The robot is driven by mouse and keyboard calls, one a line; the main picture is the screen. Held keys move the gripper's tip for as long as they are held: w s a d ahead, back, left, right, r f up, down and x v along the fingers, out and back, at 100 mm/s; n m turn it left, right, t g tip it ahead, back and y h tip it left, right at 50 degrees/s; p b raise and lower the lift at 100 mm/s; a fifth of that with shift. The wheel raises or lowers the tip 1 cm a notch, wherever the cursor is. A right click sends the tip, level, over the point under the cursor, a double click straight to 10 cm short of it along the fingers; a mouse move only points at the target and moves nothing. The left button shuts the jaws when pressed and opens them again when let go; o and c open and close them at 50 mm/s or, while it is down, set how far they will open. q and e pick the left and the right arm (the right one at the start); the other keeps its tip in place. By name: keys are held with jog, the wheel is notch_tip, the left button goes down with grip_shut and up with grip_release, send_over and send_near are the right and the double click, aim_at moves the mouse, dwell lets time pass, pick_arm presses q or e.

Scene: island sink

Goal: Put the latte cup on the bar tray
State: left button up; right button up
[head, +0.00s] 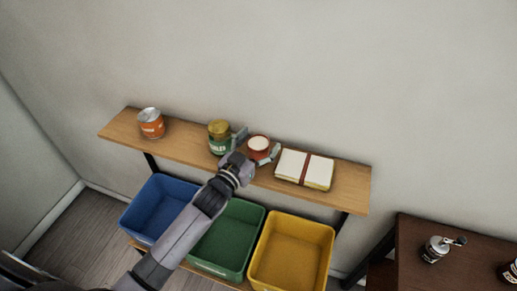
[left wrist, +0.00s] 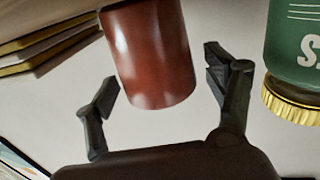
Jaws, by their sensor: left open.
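My left gripper (head: 256,149) is open at the cup, with one finger on each side. In the left wrist view the cup (left wrist: 150,55) fills the space between the two open fingers (left wrist: 160,82), with gaps visible on both sides. I see no bar tray in these frames, and my right gripper is not in view.
The green jar with a gold lid (head: 219,137) stands close to the left finger. An orange can (head: 151,123) is farther left. Blue, green and yellow bins sit below the shelf (head: 345,188). A dark table (head: 430,275) holds a grinder (head: 436,248).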

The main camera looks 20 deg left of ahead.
pick_arm(q)
jog(key=shift+c, duration=0.3)
jog(key=c, duration=1.3)
jog(key=shift+c, duration=1.2)
jog(key=shift+r, duration=0.15)
